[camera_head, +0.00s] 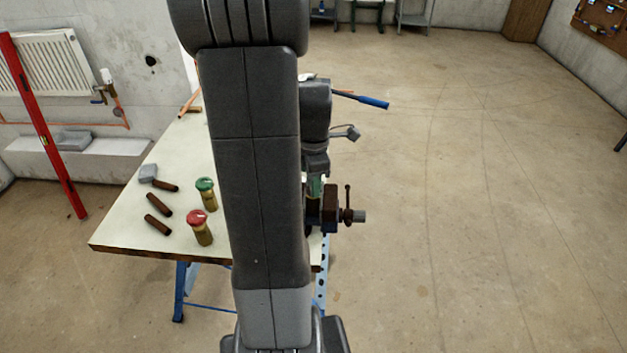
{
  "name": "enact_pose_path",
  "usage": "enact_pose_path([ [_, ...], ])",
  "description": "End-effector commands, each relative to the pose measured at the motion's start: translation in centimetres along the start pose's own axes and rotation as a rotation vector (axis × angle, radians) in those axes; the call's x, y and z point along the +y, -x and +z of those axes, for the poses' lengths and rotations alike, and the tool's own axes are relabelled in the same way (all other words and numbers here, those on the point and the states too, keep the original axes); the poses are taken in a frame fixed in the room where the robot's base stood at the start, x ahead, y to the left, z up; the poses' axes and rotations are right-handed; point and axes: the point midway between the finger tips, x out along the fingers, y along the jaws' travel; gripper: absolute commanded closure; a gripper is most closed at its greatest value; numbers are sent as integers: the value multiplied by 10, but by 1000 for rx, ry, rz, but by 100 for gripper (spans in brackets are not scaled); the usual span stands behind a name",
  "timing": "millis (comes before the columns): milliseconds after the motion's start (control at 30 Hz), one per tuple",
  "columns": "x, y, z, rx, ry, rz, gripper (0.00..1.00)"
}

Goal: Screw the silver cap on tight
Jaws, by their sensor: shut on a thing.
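My gripper (316,187) points down just above the dark vise (330,208) at the right edge of the workbench. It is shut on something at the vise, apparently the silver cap. The cap itself cannot be made out; my fingers and arm hide it. What the vise clamps is also mostly hidden. I cannot tell how the cap sits or whether it is straight.
On the workbench (125,225) stand a brass-coloured piece with a green top (206,194) and one with a red top (199,228). A red level (45,130) leans left. The floor at right is clear.

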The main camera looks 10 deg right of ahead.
Motion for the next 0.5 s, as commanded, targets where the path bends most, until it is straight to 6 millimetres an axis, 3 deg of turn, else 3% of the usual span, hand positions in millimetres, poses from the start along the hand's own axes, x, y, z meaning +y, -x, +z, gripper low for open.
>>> enact_pose_path([
  [500, 0, 0, 0, 0, -572, 0, 96],
])
